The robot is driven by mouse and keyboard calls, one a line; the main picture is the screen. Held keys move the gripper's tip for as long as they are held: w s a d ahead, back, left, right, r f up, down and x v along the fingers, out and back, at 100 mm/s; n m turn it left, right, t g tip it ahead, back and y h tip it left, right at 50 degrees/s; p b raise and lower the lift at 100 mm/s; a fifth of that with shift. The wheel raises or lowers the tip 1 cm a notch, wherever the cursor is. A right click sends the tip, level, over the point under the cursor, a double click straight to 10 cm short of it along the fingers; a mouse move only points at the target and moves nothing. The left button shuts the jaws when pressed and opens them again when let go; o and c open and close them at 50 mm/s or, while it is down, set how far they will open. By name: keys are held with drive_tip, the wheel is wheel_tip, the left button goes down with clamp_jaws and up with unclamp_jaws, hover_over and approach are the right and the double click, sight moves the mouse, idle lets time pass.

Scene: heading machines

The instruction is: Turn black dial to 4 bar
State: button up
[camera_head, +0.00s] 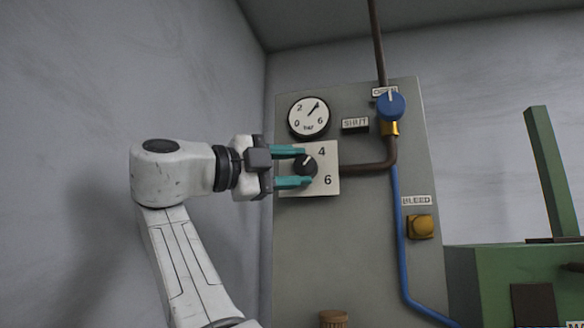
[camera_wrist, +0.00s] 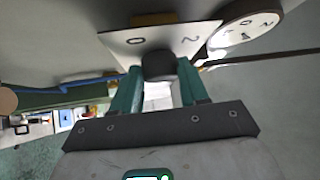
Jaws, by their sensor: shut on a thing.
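The black dial (camera_head: 307,165) sits on a white plate (camera_head: 330,155) that shows a 4 and a 6 on its right side. Its pale pointer mark leans up and right, roughly toward the 4. My gripper (camera_head: 303,167) has its teal fingers shut on the dial from the left, one above and one below. The round bar gauge (camera_head: 308,117) is above the plate. Its needle points up and right, between 2 and 6.
A blue knob (camera_head: 391,106) on a brass fitting is at the panel's upper right, beside a SHUT label (camera_head: 355,124). A yellow BLEED knob (camera_head: 421,227) is lower right. A brown pipe (camera_head: 370,169) runs right from the plate. A blue hose (camera_head: 398,235) runs down.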

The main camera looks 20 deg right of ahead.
drive_tip(key=shift+w, duration=0.1)
drive_tip(key=o, duration=1.1)
drive_tip(key=shift+c, duration=0.2)
drive_tip(key=v, duration=0.7)
drive_tip(key=shift+a, duration=0.25)
drive_tip(key=shift+f, duration=0.2)
